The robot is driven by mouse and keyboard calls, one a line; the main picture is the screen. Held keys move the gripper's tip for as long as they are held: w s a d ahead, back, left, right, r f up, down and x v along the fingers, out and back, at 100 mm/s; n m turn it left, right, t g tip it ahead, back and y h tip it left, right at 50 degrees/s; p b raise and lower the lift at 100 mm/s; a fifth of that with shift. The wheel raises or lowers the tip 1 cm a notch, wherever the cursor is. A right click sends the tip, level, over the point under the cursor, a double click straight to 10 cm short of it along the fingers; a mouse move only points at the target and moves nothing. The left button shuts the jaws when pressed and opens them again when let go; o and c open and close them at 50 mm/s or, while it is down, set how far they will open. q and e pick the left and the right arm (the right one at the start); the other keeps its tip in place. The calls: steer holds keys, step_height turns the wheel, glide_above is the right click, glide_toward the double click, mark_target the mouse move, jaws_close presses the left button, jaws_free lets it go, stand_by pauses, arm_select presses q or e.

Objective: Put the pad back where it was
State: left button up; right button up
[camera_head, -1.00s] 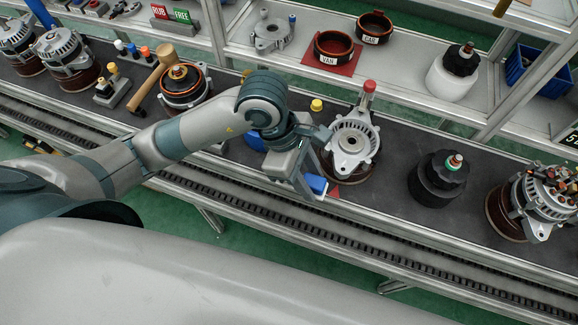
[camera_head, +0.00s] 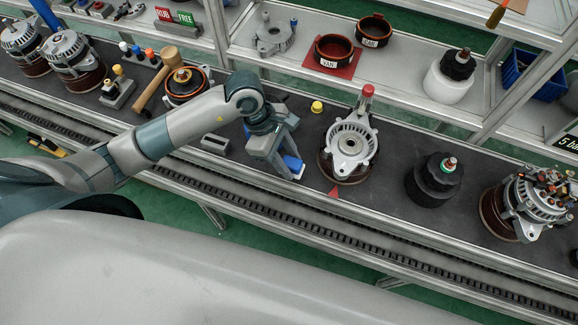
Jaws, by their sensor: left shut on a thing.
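My left gripper (camera_head: 279,168) hangs over the dark bench, left of the middle alternator. It is shut on a blue block-like thing, which I take to be the pad (camera_head: 293,165). Only part of the pad shows past the fingers, and I cannot tell whether it touches the bench. A grey block (camera_head: 215,144) sits on the bench to the left of the gripper. My right gripper is not in view.
The middle alternator (camera_head: 348,150) with a red-topped post stands close right of the gripper. A small red triangle (camera_head: 333,192) lies before it. A yellow-capped piece (camera_head: 317,106) is behind. A mallet (camera_head: 157,84) and black pot (camera_head: 434,180) flank the area.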

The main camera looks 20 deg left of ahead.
arm_select(q)
step_height(320, 180, down, 3)
steer(key=shift+r+p, duration=0.2)
steer(key=shift+p, duration=0.55)
steer(key=shift+f, duration=0.6)
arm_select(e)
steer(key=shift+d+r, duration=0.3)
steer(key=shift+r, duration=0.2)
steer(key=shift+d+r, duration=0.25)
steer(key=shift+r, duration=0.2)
arm_select(q)
steer(key=shift+f, duration=0.2)
steer(key=o, duration=1)
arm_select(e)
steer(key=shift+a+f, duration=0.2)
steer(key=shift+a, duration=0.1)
arm_select(q)
steer(key=shift+r, duration=0.2)
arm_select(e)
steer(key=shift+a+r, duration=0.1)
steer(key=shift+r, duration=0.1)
